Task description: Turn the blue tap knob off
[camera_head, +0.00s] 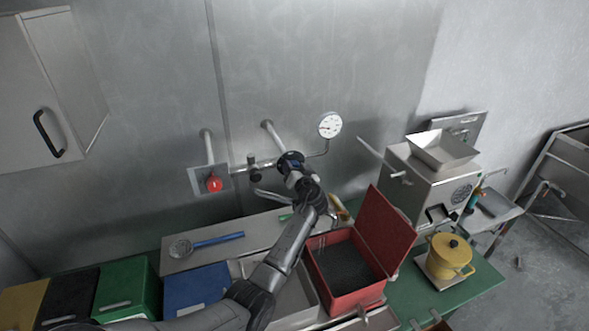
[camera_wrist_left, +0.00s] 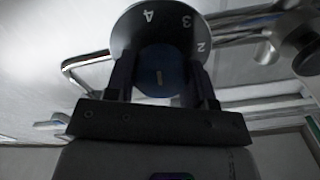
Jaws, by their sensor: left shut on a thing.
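The blue tap knob (camera_wrist_left: 160,72) sits between the two fingers of my left gripper (camera_wrist_left: 160,85) in the left wrist view, with a small pale mark on its face. My right gripper is not in view.
A red button (camera_head: 214,184) is on the wall left of the tap, and a pressure gauge (camera_head: 329,125) is to its upper right. An open red box (camera_head: 346,299), a yellow pot (camera_head: 450,256) and a metal grinder (camera_head: 432,185) stand below and right.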

